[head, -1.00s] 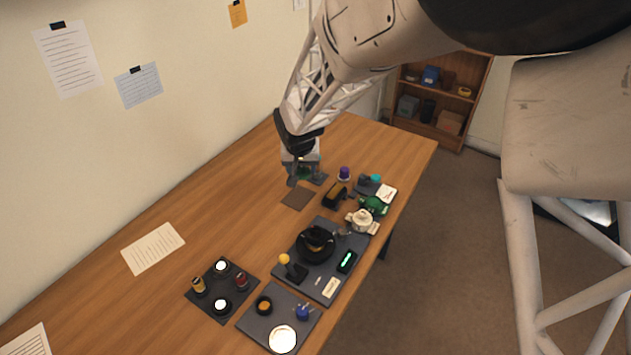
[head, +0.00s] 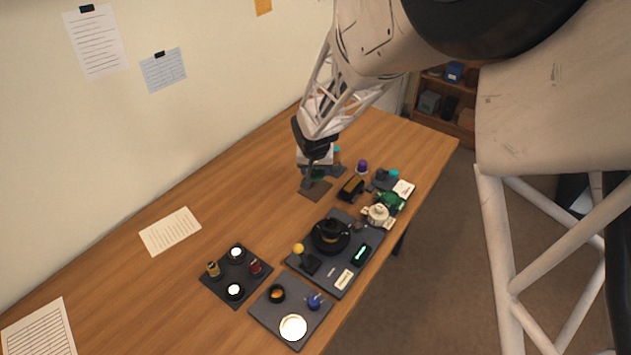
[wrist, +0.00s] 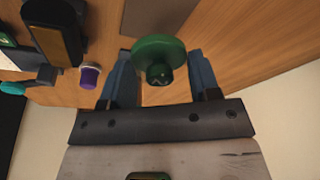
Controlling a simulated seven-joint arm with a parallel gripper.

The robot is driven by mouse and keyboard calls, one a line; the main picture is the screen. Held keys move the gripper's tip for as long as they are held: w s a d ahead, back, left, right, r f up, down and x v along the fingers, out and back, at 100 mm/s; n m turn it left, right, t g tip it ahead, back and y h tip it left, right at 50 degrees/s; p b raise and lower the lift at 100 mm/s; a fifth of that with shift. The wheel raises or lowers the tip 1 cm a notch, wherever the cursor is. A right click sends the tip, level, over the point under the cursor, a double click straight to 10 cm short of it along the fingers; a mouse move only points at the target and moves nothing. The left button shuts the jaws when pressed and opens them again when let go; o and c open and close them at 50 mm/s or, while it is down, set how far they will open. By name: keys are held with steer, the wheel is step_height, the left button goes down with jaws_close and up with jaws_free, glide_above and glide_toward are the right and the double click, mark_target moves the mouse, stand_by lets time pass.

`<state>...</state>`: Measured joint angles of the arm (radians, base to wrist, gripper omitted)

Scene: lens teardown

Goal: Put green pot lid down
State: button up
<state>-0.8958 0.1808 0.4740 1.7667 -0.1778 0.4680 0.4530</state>
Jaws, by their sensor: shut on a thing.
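The green pot lid (wrist: 158,50) is a round green disc with a darker green knob, seen between my fingers in the wrist view. My gripper (wrist: 162,68) is shut on it, one blue-grey finger on either side. In the head view my gripper (head: 318,180) is low over the table by the brown square mat (head: 313,191), and the lid is a small, mostly hidden patch of green. The mat's edge also shows beyond the lid in the wrist view (wrist: 157,14). I cannot tell whether the lid touches the table.
A purple-capped jar (head: 362,167) and a black and tan block (head: 351,187) stand right of my gripper. Farther right are a green item (head: 390,202) and a white pot-like item (head: 379,214). Dark trays with parts (head: 236,275) lie nearer. The table's left side is mostly clear.

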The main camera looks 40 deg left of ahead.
mark_target(315, 186)
steer(key=shift+f, duration=0.7)
steer(key=shift+f, duration=1.85)
steer(key=shift+f, duration=0.2)
steer(key=o, duration=0.9)
steer(key=shift+r, duration=0.1)
steer(key=v, duration=1.2)
steer(key=shift+d+r, duration=0.1)
